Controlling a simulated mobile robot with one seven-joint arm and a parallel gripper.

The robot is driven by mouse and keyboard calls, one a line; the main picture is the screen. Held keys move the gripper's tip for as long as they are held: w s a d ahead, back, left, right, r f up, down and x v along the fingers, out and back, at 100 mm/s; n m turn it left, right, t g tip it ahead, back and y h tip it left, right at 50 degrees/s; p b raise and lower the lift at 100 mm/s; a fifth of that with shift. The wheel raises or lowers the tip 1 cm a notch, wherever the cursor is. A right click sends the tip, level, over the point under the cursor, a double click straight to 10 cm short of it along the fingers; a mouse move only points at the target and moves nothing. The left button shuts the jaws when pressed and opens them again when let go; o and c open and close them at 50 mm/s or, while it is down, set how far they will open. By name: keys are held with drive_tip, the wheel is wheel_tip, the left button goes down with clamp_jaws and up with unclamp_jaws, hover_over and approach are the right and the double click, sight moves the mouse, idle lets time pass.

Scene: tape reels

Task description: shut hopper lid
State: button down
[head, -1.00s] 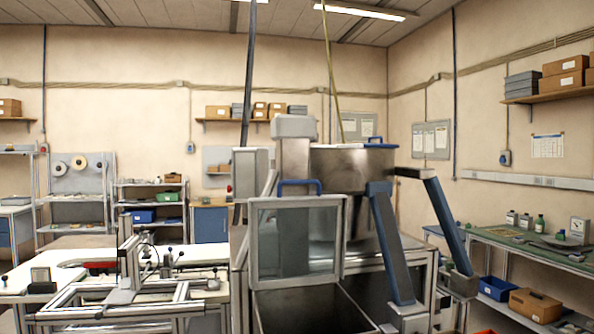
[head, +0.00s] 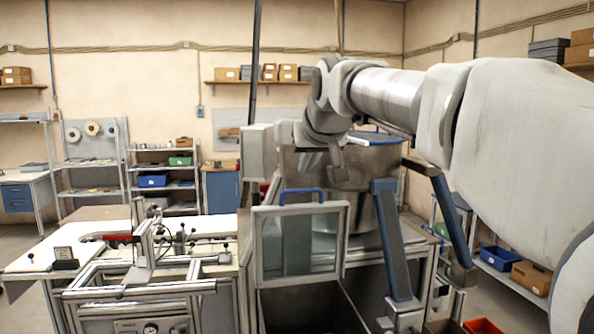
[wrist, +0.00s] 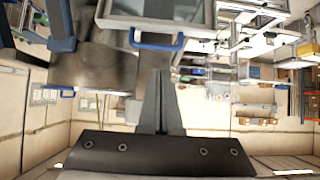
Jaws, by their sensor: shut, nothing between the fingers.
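The hopper lid (head: 300,243) is a clear panel in a pale metal frame with a blue handle (head: 302,192) along its top edge. It stands upright, open, at the front of the dark hopper bin (head: 345,305). My gripper (head: 338,174) is shut and empty, above and behind the lid, a little right of the handle. In the wrist view, which is upside down, the shut fingers (wrist: 162,76) point toward the blue handle (wrist: 155,43) and appear apart from it. The lid frame (wrist: 185,27) is cut off at the top there.
A steel drum (head: 362,190) stands behind the lid, and a blue-grey slanted post (head: 392,240) stands right of it. A bench with metal rails (head: 140,290) is at the left. A red bin (head: 482,326) sits low at the right.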

sight(298, 182)
drive_tip(key=p+x, duration=0.2)
drive_tip(key=x, duration=0.8)
